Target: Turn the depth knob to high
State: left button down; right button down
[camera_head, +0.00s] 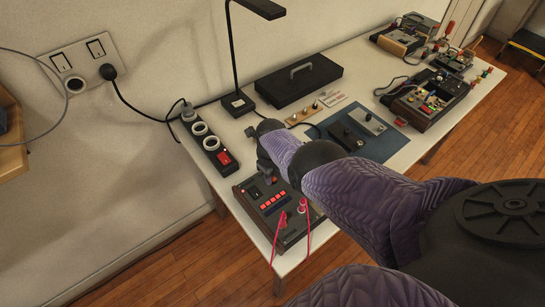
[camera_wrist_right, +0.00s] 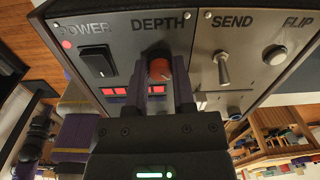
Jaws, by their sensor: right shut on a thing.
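The effects box (camera_head: 262,219) stands near the table's front left edge, with pink cables on its front. In the right wrist view its panel (camera_wrist_right: 203,60) reads POWER, DEPTH, SEND and FLIP. The red depth knob (camera_wrist_right: 159,69) sits under the DEPTH label, with dark red lit segments (camera_wrist_right: 115,91) below it. My right gripper (camera_wrist_right: 160,75) is shut on the knob, one finger on each side. In the head view my right gripper (camera_head: 266,172) is over the box and the knob cannot be made out. My left gripper is not in view.
The black POWER rocker (camera_wrist_right: 98,60), the SEND toggle (camera_wrist_right: 223,66) and the FLIP button (camera_wrist_right: 276,54) flank the knob. A power strip (camera_head: 211,146), a desk lamp (camera_head: 238,102) and a black case (camera_head: 299,81) stand behind the box. A blue mat (camera_head: 389,145) lies right.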

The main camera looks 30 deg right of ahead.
jog(key=shift+c, duration=2.3)
grip_release()
notch_tip(320, 180, up, 10)
jog(key=p, duration=0.8)
jog(key=shift+a+p, duration=0.15)
jog(key=shift+p, duration=0.25)
